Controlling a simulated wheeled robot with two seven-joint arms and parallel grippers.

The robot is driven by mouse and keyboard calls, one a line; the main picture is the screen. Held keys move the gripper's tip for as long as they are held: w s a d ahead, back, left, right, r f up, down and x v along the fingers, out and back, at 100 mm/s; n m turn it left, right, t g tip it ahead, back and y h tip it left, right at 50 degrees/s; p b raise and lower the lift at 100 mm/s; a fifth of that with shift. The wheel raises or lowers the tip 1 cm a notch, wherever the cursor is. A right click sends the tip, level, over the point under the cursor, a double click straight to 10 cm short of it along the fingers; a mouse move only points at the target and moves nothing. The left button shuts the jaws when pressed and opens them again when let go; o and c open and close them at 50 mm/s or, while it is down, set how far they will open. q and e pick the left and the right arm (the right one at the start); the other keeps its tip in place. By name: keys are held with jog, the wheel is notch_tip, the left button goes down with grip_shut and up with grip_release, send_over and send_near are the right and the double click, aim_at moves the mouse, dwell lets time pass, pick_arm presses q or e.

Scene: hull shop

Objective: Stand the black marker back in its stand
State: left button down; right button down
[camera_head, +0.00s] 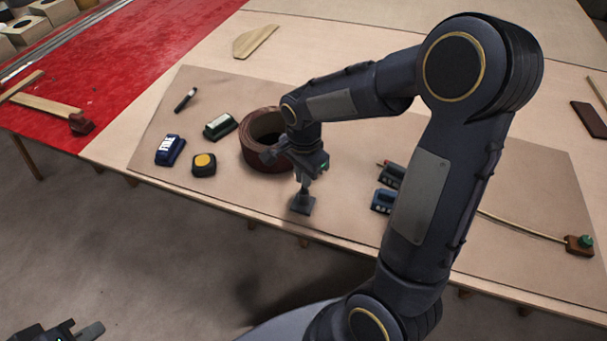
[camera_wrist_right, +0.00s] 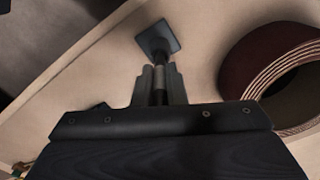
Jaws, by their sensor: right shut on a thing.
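My right gripper (camera_head: 304,176) is shut on a slim dark upright thing, which I take to be the black marker; it shows between the fingers in the right wrist view (camera_wrist_right: 159,84), with a grey band. Its lower end reaches to the small dark square stand (camera_head: 302,204) near the table's front edge. The stand also shows in the right wrist view (camera_wrist_right: 158,39). Whether the marker's tip is inside the stand or just above it, I cannot tell. My left gripper (camera_head: 78,328) is open and empty at the bottom left, away from the table.
A dark red roll (camera_head: 258,158) stands close beside my right gripper. Left of it are a yellow-topped black block (camera_head: 204,163), a blue block (camera_head: 170,150), a green-and-white block (camera_head: 220,126) and a dark pen-like thing (camera_head: 186,99). Blue tools (camera_head: 383,200) lie to the right.

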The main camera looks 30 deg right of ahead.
jog(key=shift+f, duration=0.2)
dwell(0.5)
jog(key=c, duration=1.4)
grip_release()
notch_tip(320, 180, up, 8)
jog(key=shift+f, duration=0.2)
jog(key=shift+r, duration=0.15)
